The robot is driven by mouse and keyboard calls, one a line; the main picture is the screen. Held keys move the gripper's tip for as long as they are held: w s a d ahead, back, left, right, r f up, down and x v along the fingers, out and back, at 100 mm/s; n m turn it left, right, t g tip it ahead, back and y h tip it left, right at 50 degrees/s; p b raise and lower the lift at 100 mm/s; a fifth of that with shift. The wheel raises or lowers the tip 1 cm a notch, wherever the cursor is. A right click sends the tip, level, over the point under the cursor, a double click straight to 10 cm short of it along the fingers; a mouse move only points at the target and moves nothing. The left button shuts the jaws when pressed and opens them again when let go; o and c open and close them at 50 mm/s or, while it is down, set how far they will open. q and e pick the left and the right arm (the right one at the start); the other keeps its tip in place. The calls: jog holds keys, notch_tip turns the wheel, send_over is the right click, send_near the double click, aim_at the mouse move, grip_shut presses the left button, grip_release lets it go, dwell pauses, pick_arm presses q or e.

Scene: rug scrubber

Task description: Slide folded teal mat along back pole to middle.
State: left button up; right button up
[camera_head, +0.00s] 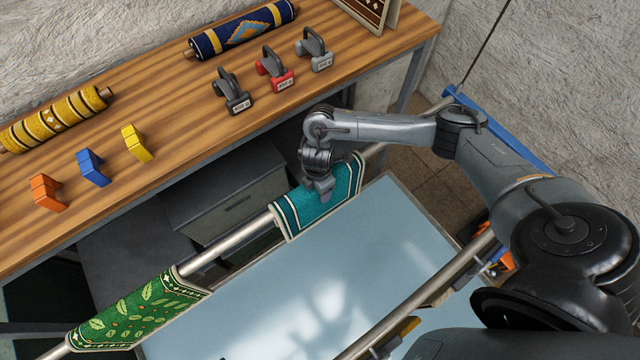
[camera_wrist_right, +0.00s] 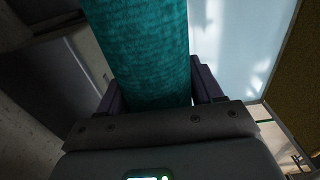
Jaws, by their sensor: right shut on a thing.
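The folded teal mat (camera_head: 340,202) hangs over the back pole (camera_head: 240,237), right of the pole's middle. My right gripper (camera_head: 318,190) is at the mat from above and is shut on it. In the right wrist view the teal mat (camera_wrist_right: 145,55) runs between the two fingers (camera_wrist_right: 158,90). A green leaf-patterned mat (camera_head: 140,308) hangs over the same pole at its left end. Bare pole shows between the two mats. My left gripper is out of view.
A wooden bench (camera_head: 170,95) runs behind the pole. A pale blue panel (camera_head: 300,290) lies below the pole. A front pole (camera_head: 400,310) runs parallel.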

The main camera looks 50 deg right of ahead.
aim_at(271, 219)
jog(key=shift+a, duration=0.1)
jog(key=shift+w+a, duration=0.2)
jog(key=shift+a, duration=0.7)
jog(key=shift+w+a, duration=0.15)
jog(key=shift+a, duration=0.7)
jog(key=shift+w+a, duration=0.2)
jog(key=shift+a, duration=0.8)
jog(key=shift+w+a, duration=0.2)
jog(key=shift+a, duration=0.65)
jog(key=shift+w+a, duration=0.15)
jog(key=shift+a, duration=0.7)
jog(key=shift+w+a, duration=0.2)
jog(key=shift+a, duration=0.75)
jog(key=shift+w+a, duration=0.2)
jog(key=shift+a, duration=0.65)
jog(key=shift+w+a, duration=0.15)
jog(key=shift+a, duration=0.75)
jog(key=shift+w+a, duration=0.2)
jog(key=shift+a, duration=0.65)
